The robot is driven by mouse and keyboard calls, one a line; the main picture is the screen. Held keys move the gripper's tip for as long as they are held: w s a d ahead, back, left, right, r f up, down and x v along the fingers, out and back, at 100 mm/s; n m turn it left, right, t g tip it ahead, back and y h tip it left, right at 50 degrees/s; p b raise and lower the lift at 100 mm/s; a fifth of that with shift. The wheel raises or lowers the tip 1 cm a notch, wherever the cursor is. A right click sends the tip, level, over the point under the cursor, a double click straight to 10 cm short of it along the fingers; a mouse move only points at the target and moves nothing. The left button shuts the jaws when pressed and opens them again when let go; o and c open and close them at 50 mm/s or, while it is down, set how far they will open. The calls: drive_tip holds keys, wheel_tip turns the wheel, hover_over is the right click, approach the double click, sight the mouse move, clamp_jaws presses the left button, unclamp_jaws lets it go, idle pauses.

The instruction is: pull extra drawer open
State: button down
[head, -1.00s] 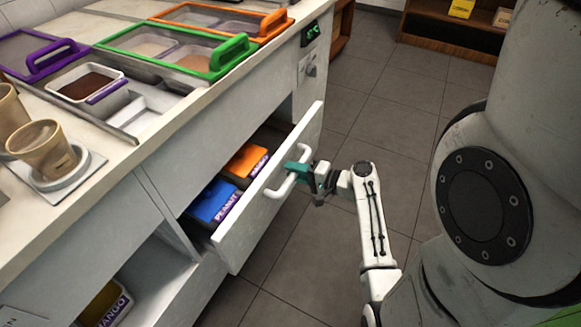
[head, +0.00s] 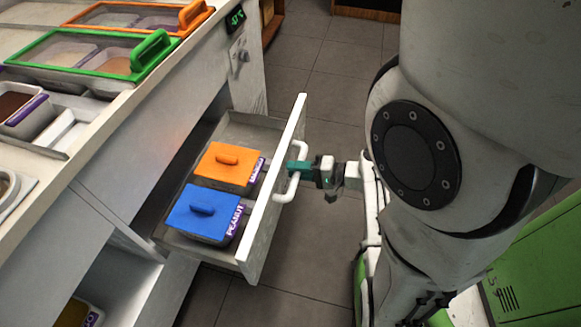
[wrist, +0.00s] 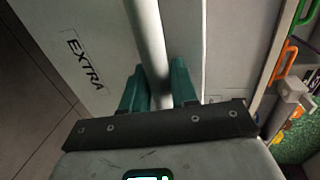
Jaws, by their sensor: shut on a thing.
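The extra drawer (head: 262,235) is a white drawer in the counter front, pulled well out. Its front with the "EXTRA" label (wrist: 84,62) shows in the wrist view. My gripper (head: 300,168) has teal fingers closed around the white bar handle (head: 287,186). In the wrist view the fingers (wrist: 158,88) stand on either side of the handle bar (wrist: 148,40). Inside the drawer are a container with an orange lid (head: 228,166) and a peanut container with a blue lid (head: 205,214).
The counter top (head: 110,125) holds bins with green (head: 150,52) and orange (head: 192,16) framed lids. An open compartment (head: 125,275) is below left of the drawer. A green cabinet (head: 535,265) stands at right. Tiled floor is clear beyond the drawer.

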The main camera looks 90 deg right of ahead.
drive_tip(key=c, duration=1)
unclamp_jaws()
drive_tip(key=p+v, duration=0.1)
drive_tip(key=v, duration=0.9)
drive_tip(key=shift+s, duration=0.4)
